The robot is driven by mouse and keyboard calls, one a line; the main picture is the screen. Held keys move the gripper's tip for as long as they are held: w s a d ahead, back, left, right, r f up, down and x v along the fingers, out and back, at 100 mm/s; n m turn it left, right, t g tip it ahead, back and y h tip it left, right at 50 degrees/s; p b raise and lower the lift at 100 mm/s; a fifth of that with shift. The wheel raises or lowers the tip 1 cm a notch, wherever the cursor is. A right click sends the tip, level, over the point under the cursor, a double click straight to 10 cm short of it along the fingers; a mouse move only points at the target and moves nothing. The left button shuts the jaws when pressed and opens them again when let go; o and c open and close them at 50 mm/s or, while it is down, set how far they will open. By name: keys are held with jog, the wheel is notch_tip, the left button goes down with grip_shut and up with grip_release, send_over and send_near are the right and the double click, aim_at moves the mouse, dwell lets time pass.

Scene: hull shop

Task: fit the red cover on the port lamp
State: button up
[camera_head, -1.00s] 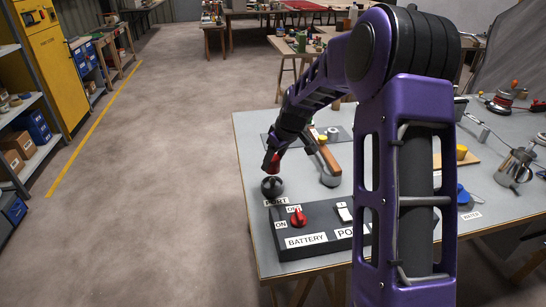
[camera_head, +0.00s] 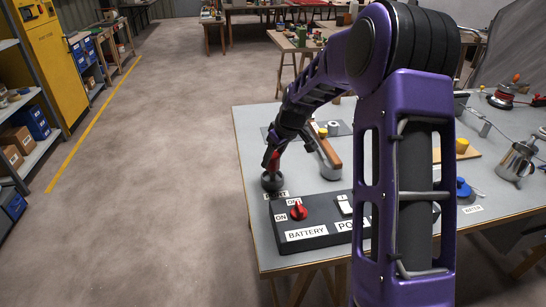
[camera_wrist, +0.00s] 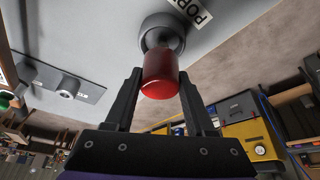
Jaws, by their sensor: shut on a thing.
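The port lamp (camera_head: 272,183) is a dark round fitting at the left edge of the table, beside a label partly reading PORT. In the wrist view its grey round base (camera_wrist: 162,32) lies just beyond the red cover. The red cover (camera_wrist: 161,75) is a small red cylinder, also visible in the head view (camera_head: 273,162). My gripper (camera_wrist: 160,82) is shut on the red cover, a finger on each side. The cover is at the lamp, its far end against or just inside the dark fitting; I cannot tell how deep it sits.
A black panel (camera_head: 330,238) with a red battery switch (camera_head: 298,211) and a white switch lies just in front of the lamp. A wooden-handled tool (camera_head: 329,152) lies to the right. Open floor (camera_head: 150,200) is left of the table.

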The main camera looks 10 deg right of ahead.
aim_at(273, 167)
jog(key=shift+f+b, duration=0.35)
jog(key=shift+f, duration=0.05)
dwell(0.8)
jog(key=shift+f+b, duration=0.35)
jog(key=shift+f, duration=0.05)
jog(key=shift+f+b, duration=0.65)
jog(key=shift+f, duration=0.7)
dwell(1.5)
jog(key=o, duration=1.4)
jog(key=shift+c, duration=1)
jog(key=shift+o, duration=0.8)
jog(key=shift+r, duration=0.1)
